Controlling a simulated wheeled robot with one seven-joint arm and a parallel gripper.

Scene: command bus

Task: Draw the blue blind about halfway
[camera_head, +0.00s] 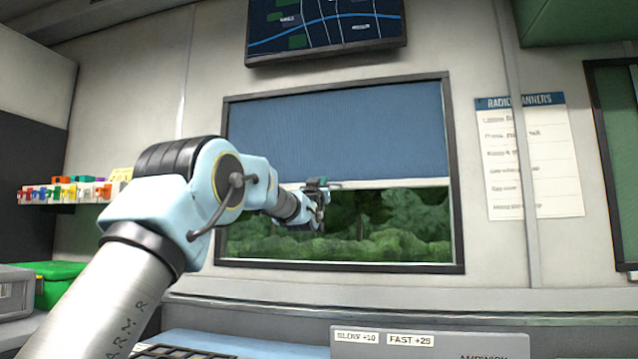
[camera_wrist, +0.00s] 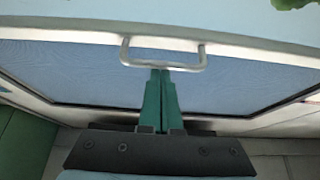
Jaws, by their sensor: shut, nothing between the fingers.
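The blue blind (camera_head: 345,130) hangs over the upper part of the window, covering a little over half of it. Its pale bottom bar (camera_head: 400,184) lies roughly level across the opening. In the wrist view the blind (camera_wrist: 80,70) and its bar (camera_wrist: 70,35) show, with a metal pull handle (camera_wrist: 190,67) on the bar. My gripper (camera_head: 322,186) is at the bar, left of its middle. In the wrist view the green fingers of my gripper (camera_wrist: 161,74) are shut together, empty, with their tips at the handle; I cannot tell if they touch it.
The dark window frame (camera_head: 455,200) surrounds the blind, with greenery visible below the bar. A map screen (camera_head: 325,25) hangs above. A paper list (camera_head: 530,160) is on the wall at right. A console (camera_head: 430,345) lies below, and a shelf of colored items (camera_head: 70,190) is at left.

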